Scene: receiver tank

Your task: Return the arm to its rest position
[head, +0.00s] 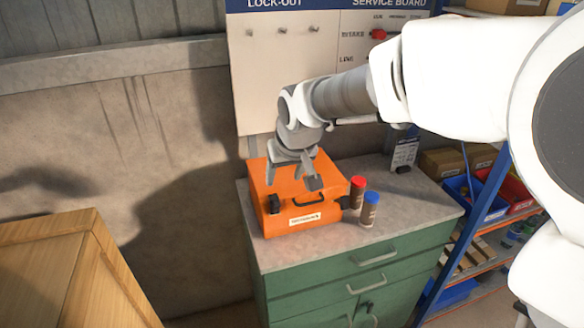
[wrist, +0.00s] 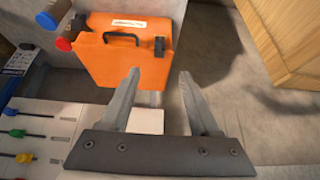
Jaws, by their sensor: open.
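My arm reaches in from the right in the head view. My gripper (head: 293,181) is open and empty, in front of or above the orange case (head: 285,222) as the head view shows it; the gap between them is hard to judge. In the wrist view my gripper's two fingers (wrist: 157,85) are spread apart with nothing between them. The orange case also shows there (wrist: 125,65), beyond the fingertips. It is closed, with a black handle and dark latches, and stands on the grey top of the green cabinet (head: 375,275).
A red-capped bottle (head: 357,192) and a blue-capped bottle (head: 369,212) stand right of the case. The service board (head: 290,65) is on the wall behind. A shelf with bins (head: 500,195) stands at right, a wooden box (head: 70,275) at lower left. Bare floor shows between box and cabinet.

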